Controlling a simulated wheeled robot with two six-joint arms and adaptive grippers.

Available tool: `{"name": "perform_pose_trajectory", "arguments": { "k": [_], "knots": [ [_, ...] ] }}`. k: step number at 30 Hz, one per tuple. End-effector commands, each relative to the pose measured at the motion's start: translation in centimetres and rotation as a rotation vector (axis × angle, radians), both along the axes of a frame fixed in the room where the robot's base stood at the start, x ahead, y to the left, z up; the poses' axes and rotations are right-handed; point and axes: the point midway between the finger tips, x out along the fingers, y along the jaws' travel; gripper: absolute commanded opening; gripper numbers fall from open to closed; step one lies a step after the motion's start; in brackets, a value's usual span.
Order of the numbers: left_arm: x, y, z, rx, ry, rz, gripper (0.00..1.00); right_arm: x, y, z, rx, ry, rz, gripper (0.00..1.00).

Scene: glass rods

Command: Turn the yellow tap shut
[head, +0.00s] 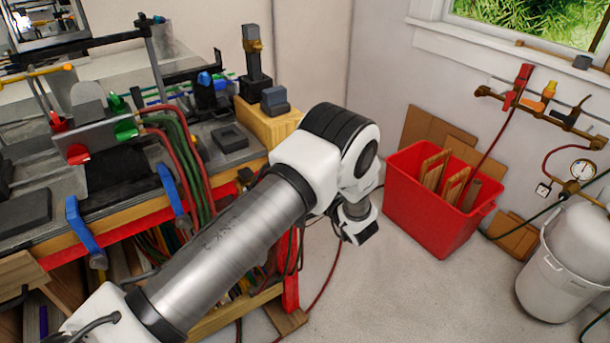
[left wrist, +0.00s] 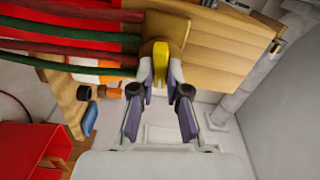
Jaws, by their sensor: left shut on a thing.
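The yellow tap handle (left wrist: 160,60) shows in the left wrist view. It stands out from a brown mount beside the wooden bench end, near red and green hoses. My left gripper (left wrist: 162,80) has its fingertips on either side of the handle and is shut on it. The handle points roughly along the fingers. In the head view my left arm comes in from the lower left, and its gripper and the tap it holds are hidden behind the arm. My right gripper is in neither view.
A red bin (head: 419,225) with wooden boards stands on the floor right of my arm. A white canister (head: 563,265) stands at the right. Red, orange and black handles sit on a wall pipe (head: 590,134). The cluttered workbench (head: 265,123) is at the left. Floor between is partly clear.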

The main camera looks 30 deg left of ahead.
Motion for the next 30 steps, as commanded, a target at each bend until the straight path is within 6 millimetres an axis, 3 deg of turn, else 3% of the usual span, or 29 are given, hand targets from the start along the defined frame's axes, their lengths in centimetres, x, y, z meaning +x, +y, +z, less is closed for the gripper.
{"name": "perform_pose_trajectory", "arguments": {
  "k": [10,26,27,28,30],
  "knots": [
    [0.09,-0.03,0.04,0.059,0.139,-0.002,0.0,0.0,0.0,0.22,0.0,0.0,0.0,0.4],
    [0.1,-0.03,0.01,0.069,0.164,-0.002,0.0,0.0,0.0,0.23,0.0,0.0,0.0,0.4],
    [0.09,-0.04,0.01,0.069,0.164,-0.002,0.25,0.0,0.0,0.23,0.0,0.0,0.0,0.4],
    [0.09,-0.04,0.01,0.069,0.164,-0.002,0.36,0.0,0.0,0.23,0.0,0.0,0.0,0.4],
    [0.08,-0.03,-0.02,0.069,0.164,-0.002,0.4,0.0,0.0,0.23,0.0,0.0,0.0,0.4]
  ]
}}
